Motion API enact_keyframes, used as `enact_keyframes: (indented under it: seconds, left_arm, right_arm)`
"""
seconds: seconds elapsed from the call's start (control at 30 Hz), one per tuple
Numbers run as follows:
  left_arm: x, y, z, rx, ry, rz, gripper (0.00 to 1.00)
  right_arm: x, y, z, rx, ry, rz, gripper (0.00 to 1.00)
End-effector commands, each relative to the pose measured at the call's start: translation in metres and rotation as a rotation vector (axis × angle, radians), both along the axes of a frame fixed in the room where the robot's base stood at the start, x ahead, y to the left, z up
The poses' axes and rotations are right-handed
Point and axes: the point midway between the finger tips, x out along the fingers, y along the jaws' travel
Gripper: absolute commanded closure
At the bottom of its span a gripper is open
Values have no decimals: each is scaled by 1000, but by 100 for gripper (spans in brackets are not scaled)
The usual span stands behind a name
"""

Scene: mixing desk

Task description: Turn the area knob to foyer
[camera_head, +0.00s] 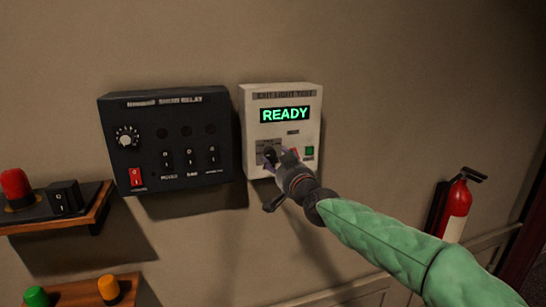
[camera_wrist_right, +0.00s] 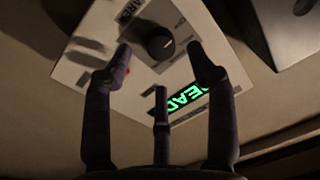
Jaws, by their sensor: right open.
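The white wall box (camera_head: 283,102) carries a lit green READY display (camera_head: 285,114). A dark round knob (camera_head: 269,153) sits low on its left side, partly hidden by my right gripper (camera_head: 282,160). My left gripper is out of view.
A black relay box (camera_head: 172,138) with a dial, a red switch and several black switches hangs left of the white box. A green button (camera_head: 309,152) is right of my gripper. Shelves (camera_head: 75,213) with coloured buttons are at left; a fire extinguisher (camera_head: 456,208) hangs at right.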

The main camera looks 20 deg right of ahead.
Motion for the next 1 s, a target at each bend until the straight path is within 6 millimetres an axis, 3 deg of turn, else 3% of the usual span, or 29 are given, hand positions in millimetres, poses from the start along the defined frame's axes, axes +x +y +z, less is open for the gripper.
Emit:
enact_keyframes:
  seconds: [0.3, 0.73, 0.93, 1.0]
  left_arm:
    - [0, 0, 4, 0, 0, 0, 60]
    - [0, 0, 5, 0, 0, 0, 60]
    - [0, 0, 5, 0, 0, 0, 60]
    - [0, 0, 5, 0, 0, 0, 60]
  right_arm:
    - [36, 3, 1, 1, -1, 0, 43]
    - [42, 4, 0, 1, 0, 0, 43]
    - [42, 4, 0, 1, 0, 0, 99]
    - [42, 4, 0, 1, 0, 0, 99]
